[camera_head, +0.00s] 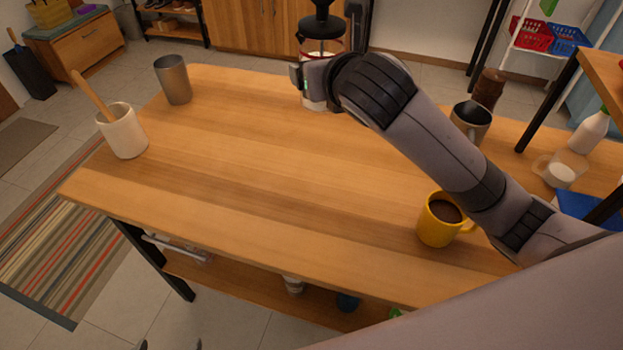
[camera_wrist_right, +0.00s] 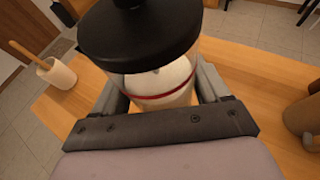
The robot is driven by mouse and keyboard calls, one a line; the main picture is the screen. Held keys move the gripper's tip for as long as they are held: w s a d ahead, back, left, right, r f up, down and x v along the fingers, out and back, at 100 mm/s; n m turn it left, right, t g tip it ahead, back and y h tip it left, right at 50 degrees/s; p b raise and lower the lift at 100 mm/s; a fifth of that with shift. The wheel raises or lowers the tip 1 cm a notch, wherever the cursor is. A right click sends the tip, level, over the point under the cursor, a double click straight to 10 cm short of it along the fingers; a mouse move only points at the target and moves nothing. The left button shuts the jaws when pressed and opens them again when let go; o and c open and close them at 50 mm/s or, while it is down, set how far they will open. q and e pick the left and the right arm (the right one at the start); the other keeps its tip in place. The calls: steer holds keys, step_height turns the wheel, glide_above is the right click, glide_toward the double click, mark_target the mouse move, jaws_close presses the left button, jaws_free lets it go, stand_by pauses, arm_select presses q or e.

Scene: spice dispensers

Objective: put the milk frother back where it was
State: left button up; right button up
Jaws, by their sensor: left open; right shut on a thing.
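The milk frother (camera_head: 322,46) is a clear glass jar with a black lid and knob, a red ring and white contents. It looks upright at the far side of the wooden table (camera_head: 250,150). My right gripper (camera_head: 316,82) is shut on it, with a finger on each side of the glass. In the right wrist view, the frother (camera_wrist_right: 150,45) stands between the fingers and its base is hidden. I cannot tell whether it touches the table. My left gripper (camera_head: 168,345) shows only as two dark fingertips, apart and empty, at the bottom edge of the head view.
A metal cup (camera_head: 174,80) and a white crock (camera_head: 123,132) with a wooden utensil stand at left. A yellow mug (camera_head: 438,222) of dark drink, a metal mug (camera_head: 470,121) and a brown mill (camera_head: 488,89) stand at right near my right arm. The table's middle is clear.

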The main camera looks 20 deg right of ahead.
steer(key=shift+a+f, duration=0.2)
steer(key=shift+f, duration=0.05)
step_height(320, 180, down, 19)
steer(key=b, duration=0.4)
steer(key=shift+f, duration=0.15)
steer(key=shift+f, duration=0.1)
steer(key=o, duration=1.3)
steer(key=shift+f, duration=0.1)
steer(key=shift+c, duration=0.2)
steer(key=shift+r, duration=0.2)
steer(key=p+v, duration=0.1)
steer(key=v, duration=1.1)
steer(key=shift+p, duration=0.3)
